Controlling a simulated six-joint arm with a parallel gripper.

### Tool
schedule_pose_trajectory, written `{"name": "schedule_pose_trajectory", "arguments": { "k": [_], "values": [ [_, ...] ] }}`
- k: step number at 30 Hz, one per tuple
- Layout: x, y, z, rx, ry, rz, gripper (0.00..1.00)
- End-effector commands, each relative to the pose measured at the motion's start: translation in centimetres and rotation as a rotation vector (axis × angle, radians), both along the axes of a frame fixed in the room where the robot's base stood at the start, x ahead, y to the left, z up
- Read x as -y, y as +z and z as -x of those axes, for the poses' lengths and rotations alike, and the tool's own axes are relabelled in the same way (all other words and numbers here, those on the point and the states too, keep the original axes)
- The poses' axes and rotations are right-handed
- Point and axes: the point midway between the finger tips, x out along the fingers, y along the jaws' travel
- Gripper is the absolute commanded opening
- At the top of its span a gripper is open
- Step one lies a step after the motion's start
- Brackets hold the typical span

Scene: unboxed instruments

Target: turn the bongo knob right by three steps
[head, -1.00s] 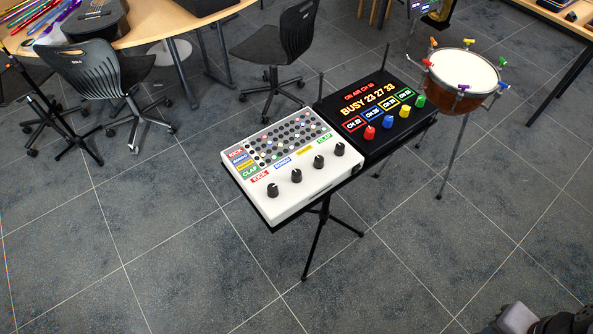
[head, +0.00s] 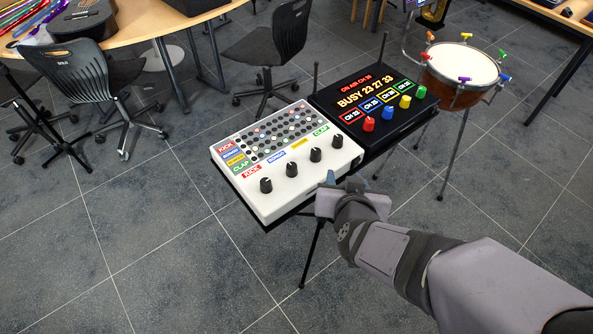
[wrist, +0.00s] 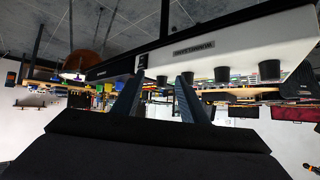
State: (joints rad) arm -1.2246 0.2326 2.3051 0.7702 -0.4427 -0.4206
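The white drum machine (head: 285,205) has a row of black knobs along its front. The bongo knob (head: 291,170) is second from the left, below the blue label (head: 276,156). My gripper (head: 331,178) is off the machine's front edge near its right end, right of the bongo knob and apart from it. In the wrist view the scene is upside down; my gripper (wrist: 158,95) has its fingers spread with nothing between them. The bongo knob (wrist: 268,70) appears there third from the left. Its pointer is too small to read.
Other knobs flank it closely: the kick knob (head: 266,185) at left, the yellow-label knob (head: 315,155) and clap knob (head: 337,141) at right. A black box (head: 375,140) with coloured knobs stands right of the machine. A drum (head: 455,95) is farther right. The floor in front is clear.

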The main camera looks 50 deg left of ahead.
Motion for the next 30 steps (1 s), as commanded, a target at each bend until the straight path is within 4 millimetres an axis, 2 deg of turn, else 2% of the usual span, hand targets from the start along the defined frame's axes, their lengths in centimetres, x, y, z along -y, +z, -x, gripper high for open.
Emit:
{"name": "schedule_pose_trajectory", "arguments": {
  "k": [1, 4, 9, 12, 20, 30],
  "values": [
    [-1.8, -0.5, 2.1, 0.035, 0.031, -0.018, 0.39],
    [-4.0, -0.3, 4.9, 0.101, 0.057, -0.049, 0.39],
    [-5.8, 0.1, 8.3, 0.175, 0.08, -0.084, 0.39],
    [-6.3, 0.3, 9.4, 0.2, 0.084, -0.094, 0.39],
    [-6.5, 0.4, 9.9, 0.214, 0.086, -0.099, 0.39],
    [-8.9, -0.9, 7.9, 0.212, 0.084, -0.099, 0.39]
  ]
}}
